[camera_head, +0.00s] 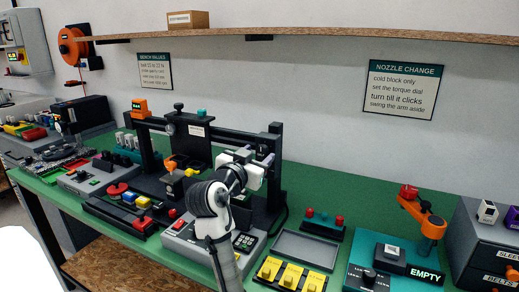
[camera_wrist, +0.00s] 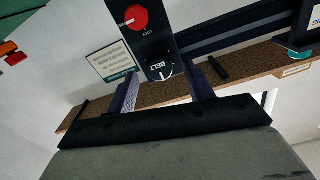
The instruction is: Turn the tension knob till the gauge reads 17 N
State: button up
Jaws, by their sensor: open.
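In the wrist view a black knob (camera_wrist: 159,69) marked BELT, with a white pointer line, sits on a dark plate. It lies between and beyond the two fingers of my open gripper (camera_wrist: 171,72), and I see no contact. A red knob (camera_wrist: 130,18) with a white mark is on the same plate, farther up. In the head view my gripper (camera_head: 262,158) is at the right end of the black printer frame (camera_head: 275,150), and the arm hides the knob. A small orange box with a display (camera_head: 140,106) stands on the frame's left post; its reading is too small to make out.
The frame's crossbar (camera_wrist: 240,33) runs close by on the right in the wrist view. A brown shelf (camera_head: 330,33) hangs above the bench. A grey tray (camera_head: 305,250), yellow blocks (camera_head: 291,275) and an orange arm fixture (camera_head: 424,215) stand to the right.

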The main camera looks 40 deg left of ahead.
jog(key=shift+x, duration=0.85)
jog(key=shift+c, duration=0.2)
jog(key=c, duration=0.9)
